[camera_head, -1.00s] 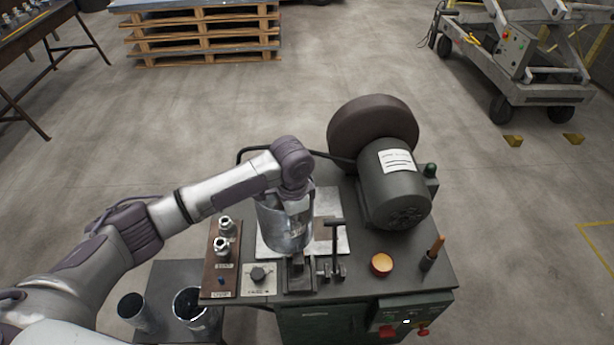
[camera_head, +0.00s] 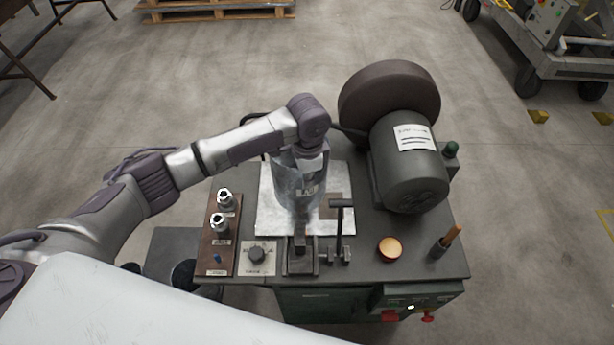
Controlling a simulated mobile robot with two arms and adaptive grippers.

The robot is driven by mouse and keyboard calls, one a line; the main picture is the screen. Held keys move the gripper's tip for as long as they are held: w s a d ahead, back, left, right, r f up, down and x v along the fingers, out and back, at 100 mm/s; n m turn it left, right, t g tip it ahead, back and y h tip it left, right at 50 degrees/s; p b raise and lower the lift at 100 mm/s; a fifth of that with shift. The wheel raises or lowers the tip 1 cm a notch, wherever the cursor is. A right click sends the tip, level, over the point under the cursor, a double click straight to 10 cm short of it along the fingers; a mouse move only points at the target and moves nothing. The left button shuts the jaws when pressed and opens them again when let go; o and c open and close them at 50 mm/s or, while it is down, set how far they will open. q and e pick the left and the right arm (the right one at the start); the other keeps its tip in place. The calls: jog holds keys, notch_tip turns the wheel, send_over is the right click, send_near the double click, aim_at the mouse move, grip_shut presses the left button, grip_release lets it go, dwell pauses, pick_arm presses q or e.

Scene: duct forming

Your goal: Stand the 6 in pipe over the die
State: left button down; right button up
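The 6 in pipe (camera_head: 285,178) is a shiny metal cylinder standing about upright over the bright plate on the machine bench. My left gripper (camera_head: 307,188) is at the pipe, below my wrist, and appears shut on its wall; the fingertips are hard to make out. The die is not clearly visible; the pipe and gripper cover the middle of the plate. I cannot tell whether the pipe's lower edge touches anything. My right gripper is not in view.
A motor (camera_head: 409,165) with a large dark wheel (camera_head: 390,98) stands right of the pipe. Two metal fittings sit on a wooden board (camera_head: 222,246) at left.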

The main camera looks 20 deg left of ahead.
aim_at(307, 200)
pick_arm(q)
jog(key=shift+s+f+b, duration=0.1)
jog(key=shift+f+b, duration=0.2)
jog(key=shift+f, duration=0.5)
notch_tip(307, 200, down, 3)
jog(key=shift+f+b, duration=0.15)
jog(key=shift+b, duration=0.55)
jog(key=shift+f, duration=0.55)
jog(key=shift+f+b, duration=0.15)
jog(key=shift+b, duration=0.15)
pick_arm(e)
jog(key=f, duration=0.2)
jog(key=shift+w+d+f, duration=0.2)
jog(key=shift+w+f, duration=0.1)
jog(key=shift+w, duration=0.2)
